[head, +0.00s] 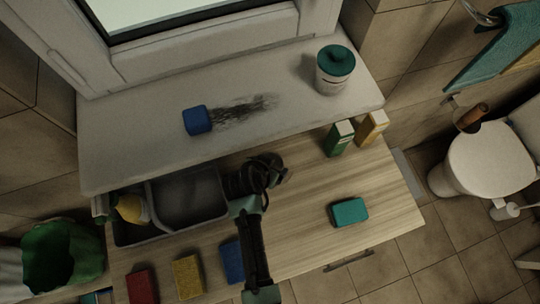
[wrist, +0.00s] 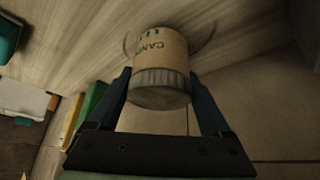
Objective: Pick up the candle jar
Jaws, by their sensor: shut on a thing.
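The candle jar (wrist: 160,50) has a cream label with "CAN…" lettering and a grey ridged lid. In the wrist view it sits between the two dark fingers of my gripper (wrist: 160,85), which is shut on it. Its far end is towards the wooden counter (wrist: 90,45); I cannot tell whether it touches the wood. In the head view my gripper (head: 262,172) is over the counter, just right of the grey basin, and hides the jar.
A grey basin (head: 190,198) holds a yellow item. A teal-lidded jar (head: 334,72) and a blue sponge (head: 197,120) stand on the sill by a dark smear. Green and yellow boxes (head: 340,138) stand behind a teal sponge (head: 349,212). Red, yellow and blue sponges line the front.

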